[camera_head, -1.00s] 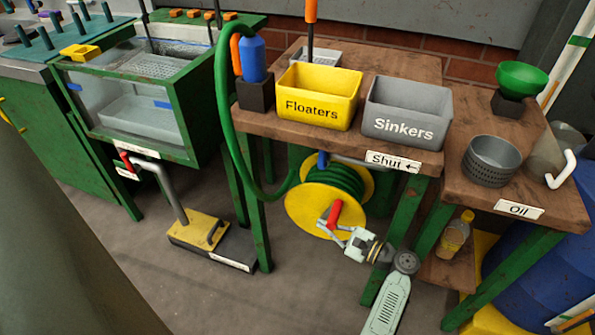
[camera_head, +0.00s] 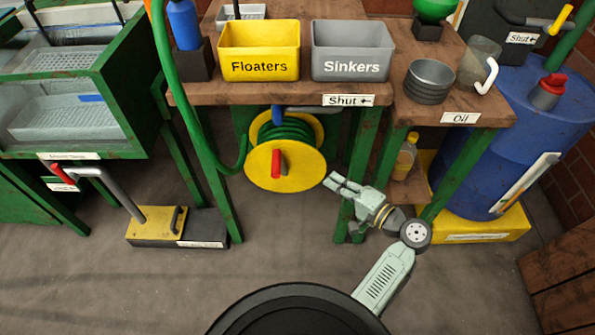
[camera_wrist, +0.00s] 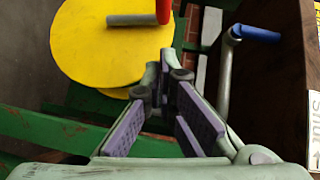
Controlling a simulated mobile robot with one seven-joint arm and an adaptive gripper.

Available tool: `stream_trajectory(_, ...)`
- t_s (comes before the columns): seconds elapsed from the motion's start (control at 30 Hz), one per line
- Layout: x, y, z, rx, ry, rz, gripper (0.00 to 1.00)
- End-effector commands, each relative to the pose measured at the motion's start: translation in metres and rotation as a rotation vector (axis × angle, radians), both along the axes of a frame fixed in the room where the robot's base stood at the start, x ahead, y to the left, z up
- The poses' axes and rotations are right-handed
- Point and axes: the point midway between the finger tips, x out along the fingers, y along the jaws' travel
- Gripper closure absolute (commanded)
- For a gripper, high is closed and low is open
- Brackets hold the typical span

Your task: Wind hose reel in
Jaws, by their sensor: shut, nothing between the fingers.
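The hose reel (camera_head: 300,172) hangs under the wooden bench, with a yellow disc facing me and green hose wound behind it. A red crank handle (camera_head: 276,164) stands out from the disc. The green hose (camera_head: 166,65) runs from the reel up over the left end of the bench. My gripper (camera_head: 330,182) is to the right of the disc, apart from the handle and empty.
A grey pipe with a blue lever (camera_wrist: 257,33) is right of my fingers, under the bench. Green bench legs (camera_head: 205,175) stand beside the reel. An oil bottle (camera_head: 405,155) and blue barrel (camera_head: 525,140) are to the right. The floor in front is clear.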

Motion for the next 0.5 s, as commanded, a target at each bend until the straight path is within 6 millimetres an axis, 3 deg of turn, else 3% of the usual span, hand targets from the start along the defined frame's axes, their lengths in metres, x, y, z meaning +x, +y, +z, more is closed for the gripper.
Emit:
stream_trajectory(0.3, 0.049, 0.049, -0.006, 0.002, 0.000, 0.004, 1.00)
stream_trajectory(0.5, 0.046, 0.077, -0.012, 0.002, 0.003, 0.003, 1.00)
